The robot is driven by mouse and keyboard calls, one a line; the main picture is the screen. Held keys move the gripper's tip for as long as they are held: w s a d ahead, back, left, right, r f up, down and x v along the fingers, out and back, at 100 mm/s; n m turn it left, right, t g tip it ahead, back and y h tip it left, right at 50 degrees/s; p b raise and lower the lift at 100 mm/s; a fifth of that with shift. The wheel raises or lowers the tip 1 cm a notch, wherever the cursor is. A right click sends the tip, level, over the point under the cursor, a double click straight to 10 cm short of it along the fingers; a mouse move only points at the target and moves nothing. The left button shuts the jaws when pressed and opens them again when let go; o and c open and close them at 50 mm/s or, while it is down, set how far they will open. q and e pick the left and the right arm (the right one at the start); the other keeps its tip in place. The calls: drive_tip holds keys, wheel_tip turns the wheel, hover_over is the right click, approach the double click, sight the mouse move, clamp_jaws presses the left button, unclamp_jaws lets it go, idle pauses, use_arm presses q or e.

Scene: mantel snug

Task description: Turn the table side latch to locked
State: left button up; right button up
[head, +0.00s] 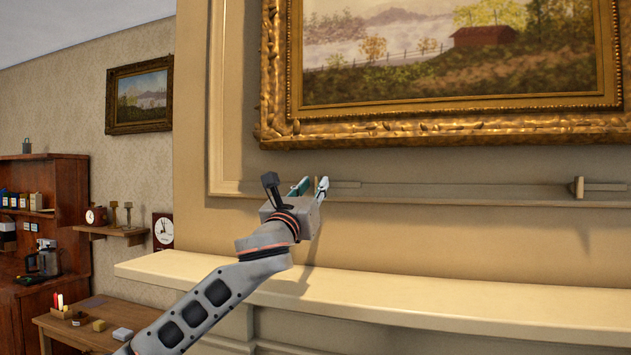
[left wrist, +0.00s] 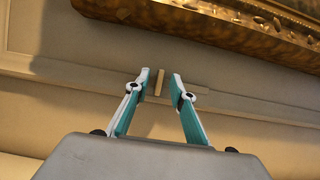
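A small upright latch piece (left wrist: 159,82) stands out from a flat plate on the wall moulding in the left wrist view. My left gripper (head: 311,187) is open in front of it. Its two teal-and-white fingers (left wrist: 160,86) stand apart, one on each side of the latch piece in that view; I cannot tell whether they touch it. A second latch (head: 577,188) with an upright piece sits farther right on the moulding. My right gripper is not in view.
A cream mantel shelf (head: 400,303) runs below my left arm. A gold-framed painting (head: 440,128) hangs just above the moulding. A wooden table (head: 110,321) with small items is at lower left. The wall between the two latches is free.

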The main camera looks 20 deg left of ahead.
use_arm(q)
drive_tip(key=shift+w+r, duration=0.4)
drive_tip(key=shift+w, duration=0.35)
drive_tip(key=shift+c, duration=0.5)
clamp_jaws()
